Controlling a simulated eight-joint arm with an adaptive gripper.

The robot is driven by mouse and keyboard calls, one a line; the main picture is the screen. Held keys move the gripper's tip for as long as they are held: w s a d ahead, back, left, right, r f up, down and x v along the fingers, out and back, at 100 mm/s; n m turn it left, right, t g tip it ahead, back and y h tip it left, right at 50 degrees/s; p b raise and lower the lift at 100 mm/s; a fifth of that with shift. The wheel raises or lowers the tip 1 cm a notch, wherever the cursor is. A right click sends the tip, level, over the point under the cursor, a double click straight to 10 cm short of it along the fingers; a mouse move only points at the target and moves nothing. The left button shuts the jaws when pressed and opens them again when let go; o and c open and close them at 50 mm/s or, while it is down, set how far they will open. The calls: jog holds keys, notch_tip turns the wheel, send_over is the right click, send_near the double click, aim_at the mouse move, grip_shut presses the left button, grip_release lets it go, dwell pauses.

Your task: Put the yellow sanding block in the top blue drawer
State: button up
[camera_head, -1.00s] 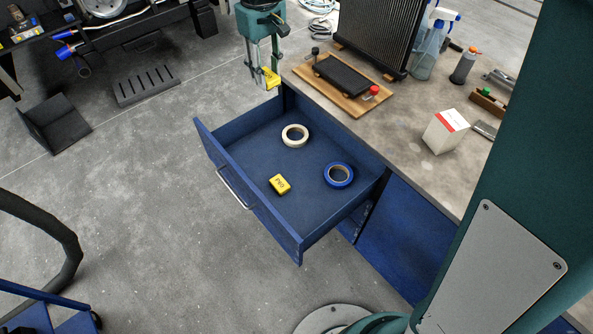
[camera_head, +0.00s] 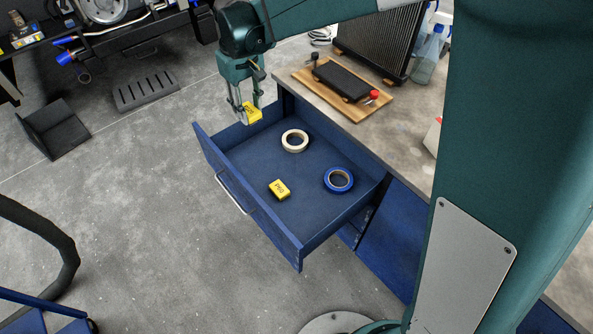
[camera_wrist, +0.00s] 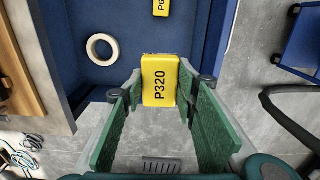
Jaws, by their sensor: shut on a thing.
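My gripper (camera_head: 246,112) is shut on a yellow sanding block (camera_head: 253,112). In the wrist view the block (camera_wrist: 160,78) reads "P320" and sits between the green fingers (camera_wrist: 163,90). The blue drawer (camera_head: 300,168) is pulled open. My gripper holds the block up near the drawer's far left corner; in the wrist view the block overlaps the drawer's edge, with grey floor beside it. A second yellow block (camera_head: 279,189) lies on the drawer bottom and shows partly in the wrist view (camera_wrist: 161,6).
In the drawer lie a cream tape roll (camera_head: 295,141) and a blue tape roll (camera_head: 339,179). The drawer floor between them is bare. The workbench (camera_head: 400,130) to the right carries a wooden board (camera_head: 355,108) with a black pad, and a radiator (camera_head: 375,45).

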send_over(260, 171)
notch_tip(260, 171, down, 19)
jog(key=shift+f, duration=0.15)
jog(key=shift+w, duration=0.1)
jog(key=shift+f+b, duration=0.75)
jog(key=shift+f, duration=2.35)
jog(key=shift+f+b, duration=0.45)
jog(key=shift+f, duration=1.4)
jog(key=shift+f, duration=0.15)
jog(key=o, duration=0.9)
